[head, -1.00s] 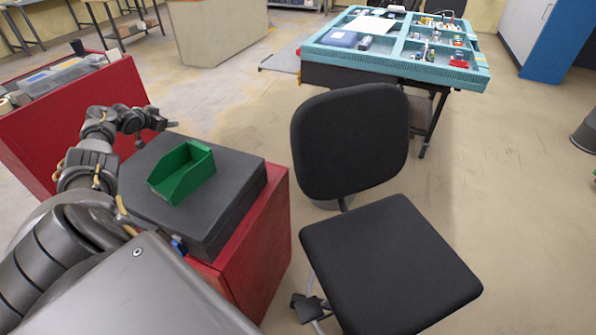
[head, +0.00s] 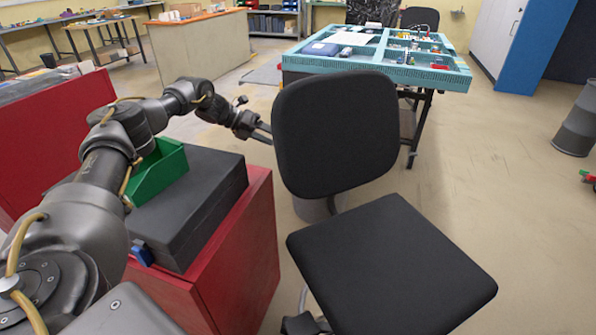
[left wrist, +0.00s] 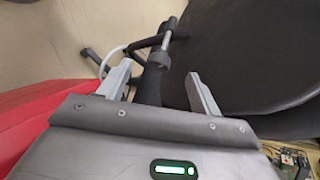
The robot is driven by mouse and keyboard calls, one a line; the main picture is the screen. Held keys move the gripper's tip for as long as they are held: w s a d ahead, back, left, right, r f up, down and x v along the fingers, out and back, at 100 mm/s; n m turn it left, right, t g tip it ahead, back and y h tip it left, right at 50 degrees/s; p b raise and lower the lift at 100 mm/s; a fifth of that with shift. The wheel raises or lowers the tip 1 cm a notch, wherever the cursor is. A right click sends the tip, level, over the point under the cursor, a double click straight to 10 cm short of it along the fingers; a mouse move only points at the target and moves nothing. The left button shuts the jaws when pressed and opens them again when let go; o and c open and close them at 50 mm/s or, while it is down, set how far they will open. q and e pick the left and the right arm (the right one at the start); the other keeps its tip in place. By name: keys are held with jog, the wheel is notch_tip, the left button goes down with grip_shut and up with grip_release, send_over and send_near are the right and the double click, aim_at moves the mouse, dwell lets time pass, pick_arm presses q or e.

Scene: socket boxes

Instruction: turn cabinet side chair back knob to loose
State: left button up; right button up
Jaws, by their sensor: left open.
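The black office chair stands in front of me, with its backrest (head: 337,135) upright and its seat (head: 390,265) facing me in the head view. My left gripper (head: 262,131) is at the left edge of the backrest, its tips close to or partly behind it. In the left wrist view my left gripper (left wrist: 160,85) is open, its two grey fingers apart. A dark knob-like cylinder (left wrist: 158,60) on a grey rod lies between and just beyond the fingers, beside a large black chair panel (left wrist: 250,50). I cannot tell whether the fingers touch it. The knob is hidden in the head view.
A red cabinet (head: 245,245) with a dark grey case (head: 190,215) and a green bin (head: 158,172) stands left of the chair, under my left arm. A teal-topped workbench (head: 395,70) is behind the chair.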

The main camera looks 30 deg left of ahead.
pick_arm(q)
jog(key=w+d+f+m+g, duration=0.1)
jog(key=w+d+f+m, duration=0.1)
jog(key=d+f, duration=0.5)
jog(key=shift+w+d+f+m+b, duration=0.2)
jog(key=shift+d+m+b, duration=0.25)
jog(key=shift+d, duration=0.4)
pick_arm(e)
jog(key=s+f+g, duration=0.1)
jog(key=s+f, duration=0.1)
jog(key=s, duration=0.5)
jog(key=shift+a+m+g, duration=0.25)
jog(key=shift+m+g, duration=0.05)
jog(key=shift+m, duration=0.1)
pick_arm(q)
jog(key=c, duration=1)
jog(key=n+h+b, duration=0.1)
jog(key=h+b, duration=0.1)
jog(key=b, duration=0.1)
jog(key=n+g+h+b, duration=0.1)
jog(key=n+h+b, duration=0.1)
jog(key=b, duration=0.2)
jog(key=shift+a+f+g+h, duration=0.15)
jog(key=shift+f+g+h, duration=0.05)
jog(key=shift+g+h, duration=0.1)
pick_arm(e)
notch_tip(320, 180, up, 15)
jog(key=t, duration=0.1)
jog(key=shift+r, duration=0.2)
jog(key=shift+d, duration=0.1)
